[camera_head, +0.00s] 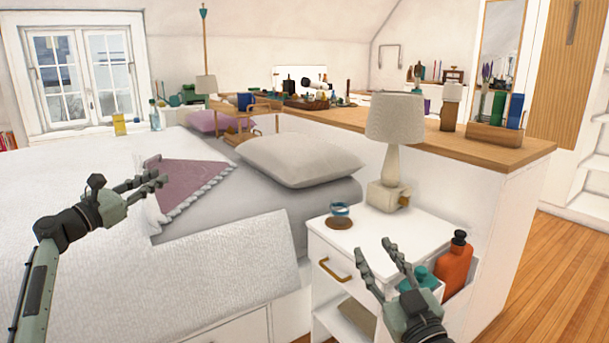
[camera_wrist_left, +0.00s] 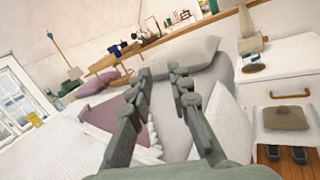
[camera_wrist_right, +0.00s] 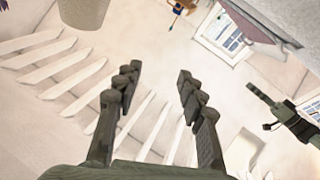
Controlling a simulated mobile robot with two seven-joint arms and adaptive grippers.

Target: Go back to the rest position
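My left gripper (camera_head: 157,178) is over the bed, in front of the purple throw, with its fingers pointing right in the head view. In the left wrist view its fingers (camera_wrist_left: 160,72) stand apart with nothing held between them. My right gripper (camera_head: 374,252) is by the white nightstand (camera_head: 440,228), its fingers pointing up in the head view. In the right wrist view its fingers (camera_wrist_right: 157,70) are spread and empty, with pale wall and ceiling behind them. The task names no other object.
The nightstand holds a lamp (camera_head: 394,125) and a blue-rimmed glass (camera_head: 340,213). An orange bottle (camera_head: 455,263) and a teal bottle stand close beside my right gripper. A grey pillow (camera_head: 300,158) lies on the bed. A wooden-topped ledge (camera_head: 500,152) runs behind. Wooden floor shows at right.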

